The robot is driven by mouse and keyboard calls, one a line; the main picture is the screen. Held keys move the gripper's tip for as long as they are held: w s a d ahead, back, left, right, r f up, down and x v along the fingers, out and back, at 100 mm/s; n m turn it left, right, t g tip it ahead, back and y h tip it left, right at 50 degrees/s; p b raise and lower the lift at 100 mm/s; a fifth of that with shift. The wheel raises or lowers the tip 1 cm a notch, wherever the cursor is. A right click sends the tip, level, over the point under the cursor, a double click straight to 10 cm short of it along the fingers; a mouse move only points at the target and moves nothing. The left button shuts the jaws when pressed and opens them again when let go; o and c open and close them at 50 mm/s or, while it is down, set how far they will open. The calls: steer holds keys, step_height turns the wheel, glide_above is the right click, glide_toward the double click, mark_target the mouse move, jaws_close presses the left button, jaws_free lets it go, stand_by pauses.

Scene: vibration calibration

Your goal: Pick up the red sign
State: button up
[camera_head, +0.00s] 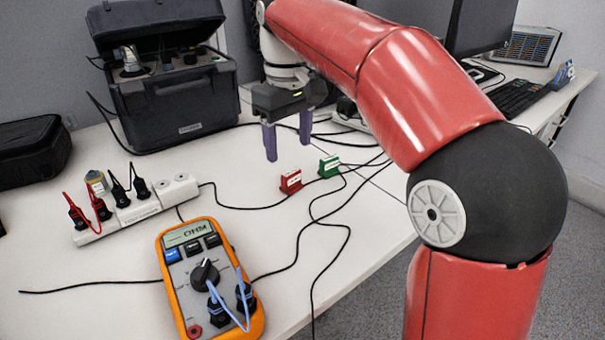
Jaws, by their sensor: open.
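The red sign (291,182) is a small red block with a white lower edge, standing on the white table. A similar green sign (329,166) stands just to its right and slightly behind. My gripper (288,158) points down above the table, behind the red sign in the picture, with its two purple-grey fingers apart and nothing between them. The left fingertip shows a little to the left of and above the red sign. The exact height of the fingers over the table is hard to tell.
An orange multimeter (209,278) and a white power strip (137,208) with plugs lie at left. Black cables (320,217) run around the signs. A black case (172,98) stands behind. A keyboard (518,99) is at right. Bare table (110,290) shows at front left.

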mark_target(290, 171)
step_height(290, 171, down, 7)
steer(key=shift+f+b, duration=0.1)
steer(key=shift+b, duration=0.55)
steer(key=shift+c, duration=0.4)
steer(key=c, duration=1)
